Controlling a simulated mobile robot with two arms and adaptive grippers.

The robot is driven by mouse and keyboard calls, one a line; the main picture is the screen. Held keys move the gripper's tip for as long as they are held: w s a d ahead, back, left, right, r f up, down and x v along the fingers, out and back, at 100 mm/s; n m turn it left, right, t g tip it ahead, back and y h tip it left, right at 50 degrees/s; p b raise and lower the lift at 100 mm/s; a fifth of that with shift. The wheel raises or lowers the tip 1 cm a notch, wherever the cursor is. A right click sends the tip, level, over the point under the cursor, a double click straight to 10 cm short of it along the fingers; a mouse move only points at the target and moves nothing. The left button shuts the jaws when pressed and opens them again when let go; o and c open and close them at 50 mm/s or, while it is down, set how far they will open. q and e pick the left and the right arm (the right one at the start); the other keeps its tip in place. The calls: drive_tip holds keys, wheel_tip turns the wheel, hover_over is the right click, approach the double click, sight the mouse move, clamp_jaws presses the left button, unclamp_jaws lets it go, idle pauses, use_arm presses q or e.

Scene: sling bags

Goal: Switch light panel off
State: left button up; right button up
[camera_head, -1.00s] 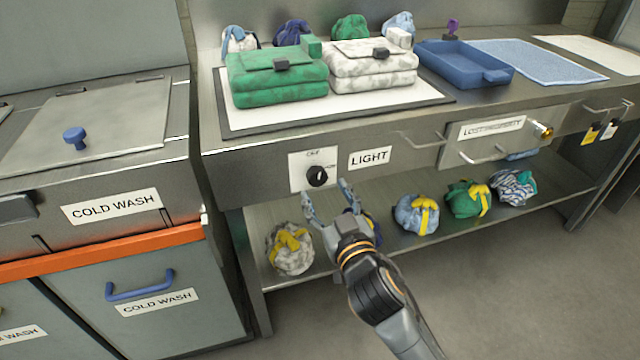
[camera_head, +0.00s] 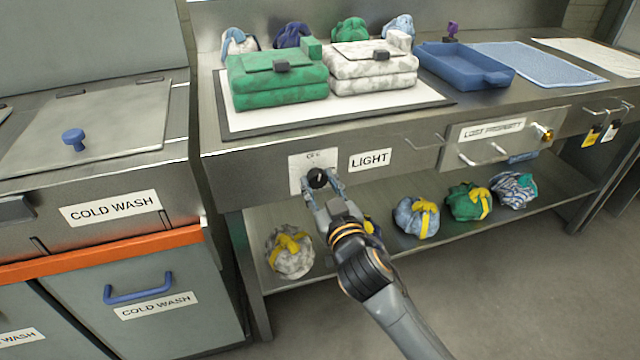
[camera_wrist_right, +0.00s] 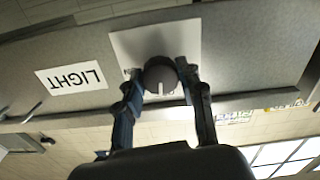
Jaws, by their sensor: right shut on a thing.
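The light switch is a round black knob (camera_head: 317,178) on a white plate (camera_head: 296,172) on the front of the steel bench. A LIGHT label (camera_head: 370,160) is to its right. My right gripper (camera_head: 320,184) is shut on the knob, with one finger on each side. In the right wrist view the gripper (camera_wrist_right: 162,86) grips the dark knob (camera_wrist_right: 159,74), whose white mark points down in that upside-down picture. The flat white light panel (camera_head: 270,120) lies on the bench top under folded bags; I cannot tell if it is lit. My left gripper is not in view.
Green (camera_head: 275,80) and marbled white (camera_head: 370,70) folded bags rest on the panel. A blue tray (camera_head: 463,65) stands to the right. Several tied bundles (camera_head: 416,215) lie on the shelf below. A drawer handle (camera_head: 425,147) sticks out to the right of the LIGHT label.

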drive_tip(key=shift+r, duration=0.1)
drive_tip(key=shift+n+p, duration=0.4)
drive_tip(key=shift+p, duration=0.1)
drive_tip(key=shift+n, duration=0.4)
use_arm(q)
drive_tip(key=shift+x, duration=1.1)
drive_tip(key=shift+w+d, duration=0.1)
use_arm(e)
drive_tip(key=o, duration=1.2)
drive_tip(key=shift+c, duration=0.2)
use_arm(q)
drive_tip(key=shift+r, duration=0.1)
use_arm(e)
drive_tip(key=v, duration=1.2)
